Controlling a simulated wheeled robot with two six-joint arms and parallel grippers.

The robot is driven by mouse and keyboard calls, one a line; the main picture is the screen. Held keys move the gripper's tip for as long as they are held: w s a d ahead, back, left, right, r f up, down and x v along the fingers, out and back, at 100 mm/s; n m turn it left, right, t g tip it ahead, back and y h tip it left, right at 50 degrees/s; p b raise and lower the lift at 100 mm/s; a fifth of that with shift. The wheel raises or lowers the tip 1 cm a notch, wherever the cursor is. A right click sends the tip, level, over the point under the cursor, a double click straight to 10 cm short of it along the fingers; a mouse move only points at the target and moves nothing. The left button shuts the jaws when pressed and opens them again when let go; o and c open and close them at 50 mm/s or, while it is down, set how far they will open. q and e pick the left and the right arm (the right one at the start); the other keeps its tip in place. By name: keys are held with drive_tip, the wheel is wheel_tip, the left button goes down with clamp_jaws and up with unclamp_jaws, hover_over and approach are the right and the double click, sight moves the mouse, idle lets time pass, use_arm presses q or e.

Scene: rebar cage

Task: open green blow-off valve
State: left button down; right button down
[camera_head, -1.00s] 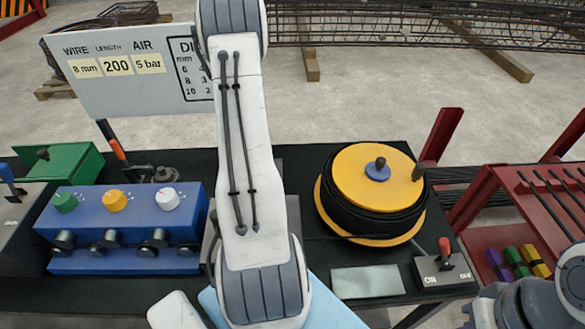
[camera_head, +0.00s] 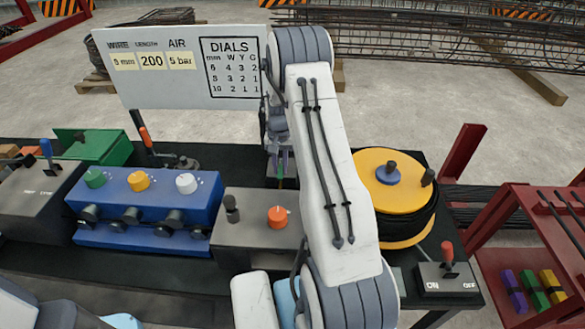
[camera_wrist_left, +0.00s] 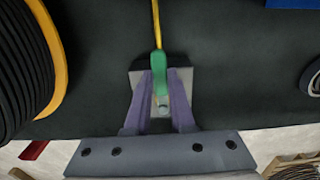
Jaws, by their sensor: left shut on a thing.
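The green blow-off valve handle (camera_wrist_left: 158,72) shows in the left wrist view, with a yellow pipe or stem (camera_wrist_left: 155,25) running up from it. My left gripper (camera_wrist_left: 161,85) has its two purple fingers on either side of the green handle and is shut on it. In the head view my left gripper (camera_head: 280,165) reaches down behind the grey box, below the dials sign. The valve there is mostly hidden by the gripper, with only a little green showing. My right gripper is not in view.
A blue dial box (camera_head: 145,205) and a grey box with an orange knob (camera_head: 262,228) stand on the black bench. A yellow-topped reel (camera_head: 390,175) sits right of my arm, with an on/off switch box (camera_head: 447,277) nearby. The dials sign (camera_head: 190,65) rises behind.

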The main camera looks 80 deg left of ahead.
sight(281, 171)
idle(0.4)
use_arm(q)
drive_tip(key=c, duration=0.8)
unclamp_jaws()
drive_tip(key=shift+o, duration=0.2)
wheel_tip(281, 171, up, 10)
drive_tip(key=b, duration=0.2)
drive_tip(key=shift+r, duration=0.25)
